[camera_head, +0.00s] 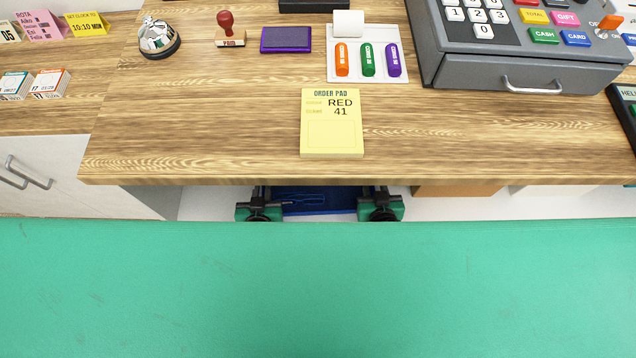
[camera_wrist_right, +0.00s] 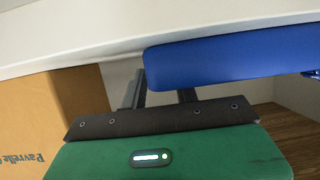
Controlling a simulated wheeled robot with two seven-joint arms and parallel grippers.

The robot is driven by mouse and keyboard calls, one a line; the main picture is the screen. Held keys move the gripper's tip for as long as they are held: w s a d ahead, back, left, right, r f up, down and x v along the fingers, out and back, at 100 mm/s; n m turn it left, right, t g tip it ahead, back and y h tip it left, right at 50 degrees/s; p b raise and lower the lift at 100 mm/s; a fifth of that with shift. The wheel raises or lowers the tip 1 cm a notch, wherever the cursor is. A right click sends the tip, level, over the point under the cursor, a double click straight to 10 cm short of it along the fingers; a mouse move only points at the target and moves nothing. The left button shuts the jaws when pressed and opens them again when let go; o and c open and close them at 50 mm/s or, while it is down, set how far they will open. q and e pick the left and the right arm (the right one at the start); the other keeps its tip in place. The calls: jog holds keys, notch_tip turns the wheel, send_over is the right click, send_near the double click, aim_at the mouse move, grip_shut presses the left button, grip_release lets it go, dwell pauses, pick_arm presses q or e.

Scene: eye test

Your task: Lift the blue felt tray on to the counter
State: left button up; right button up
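The blue felt tray (camera_head: 304,207) shows in the head view just below the counter's front edge, and the counter hides its far part. Its rounded blue side (camera_wrist_right: 210,62) also shows in the right wrist view. My left gripper (camera_head: 259,195) is at the tray's left side and my right gripper (camera_head: 377,195) at its right side. In the wrist view the right gripper's two dark fingers (camera_wrist_right: 160,94) stand apart. One is beside the tray's left end, and the tray hides the other's tip. Whether they grip it is unclear. The left fingertips are too small to read.
The wooden counter (camera_head: 220,130) has bare wood left and right of a yellow order pad (camera_head: 332,138). A bell (camera_head: 159,38), stamp (camera_head: 228,30), ink pad (camera_head: 286,40), marker holder (camera_head: 388,74) and cash register (camera_head: 520,62) stand behind. An orange-brown box (camera_wrist_right: 40,125) is below the counter.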

pick_arm(q)
jog(key=shift+w+f, duration=0.2)
jog(key=shift+w, duration=0.3)
pick_arm(e)
jog(key=shift+w+f, duration=0.2)
jog(key=shift+w, duration=0.3)
pick_arm(q)
jog(key=shift+c, duration=0.3)
pick_arm(e)
jog(key=shift+c, duration=0.4)
pick_arm(q)
grip_shut()
pick_arm(e)
jog(key=c, duration=0.4)
grip_shut()
